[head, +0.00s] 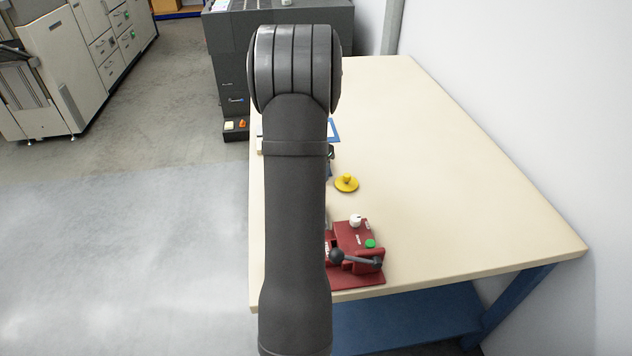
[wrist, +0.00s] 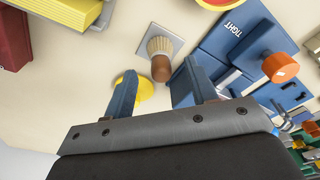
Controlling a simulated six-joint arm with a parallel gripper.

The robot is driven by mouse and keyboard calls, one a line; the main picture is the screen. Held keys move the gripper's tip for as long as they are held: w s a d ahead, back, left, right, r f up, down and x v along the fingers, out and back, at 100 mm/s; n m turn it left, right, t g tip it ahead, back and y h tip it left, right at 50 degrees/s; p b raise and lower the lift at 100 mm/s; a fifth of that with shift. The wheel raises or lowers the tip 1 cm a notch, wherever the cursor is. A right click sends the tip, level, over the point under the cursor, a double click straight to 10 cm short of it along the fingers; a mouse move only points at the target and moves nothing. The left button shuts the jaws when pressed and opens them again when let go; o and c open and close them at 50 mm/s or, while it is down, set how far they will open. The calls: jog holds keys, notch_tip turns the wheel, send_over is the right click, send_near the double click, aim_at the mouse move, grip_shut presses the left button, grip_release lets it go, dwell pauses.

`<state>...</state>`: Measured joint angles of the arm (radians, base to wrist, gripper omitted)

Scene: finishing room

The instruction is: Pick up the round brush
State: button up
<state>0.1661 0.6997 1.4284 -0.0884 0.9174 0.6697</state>
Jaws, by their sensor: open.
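In the wrist view the round brush (wrist: 158,45) has pale bristles and a brown handle. It is on a small grey square (wrist: 145,41) on the cream table, with its handle end towards my gripper. My gripper (wrist: 160,68) is open, its two blue fingers apart. The brush handle shows just beyond and between the fingertips, and nothing is held. I cannot tell the height gap between fingers and handle. In the head view my arm hides the gripper and the brush.
A blue device marked TIGHT (wrist: 232,45) with an orange knob (wrist: 281,66) stands close right of the brush. A yellow disc (wrist: 145,90) lies partly behind the left finger. A yellow pad (wrist: 68,9) is upper left. The head view shows a red device (head: 345,235) and free table (head: 430,170) to the right.

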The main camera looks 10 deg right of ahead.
jog(key=f, duration=0.3)
jog(key=shift+w+d, duration=0.15)
jog(key=shift+w, duration=0.05)
jog(key=c, duration=1.1)
jog(key=shift+o, duration=0.2)
jog(key=shift+r, duration=0.5)
jog(key=r, duration=0.3)
jog(key=shift+s+d+r, duration=0.3)
jog(key=shift+d+r, duration=0.1)
jog(key=s+d+r, duration=0.6)
jog(key=s+d, duration=0.1)
jog(key=d, duration=0.1)
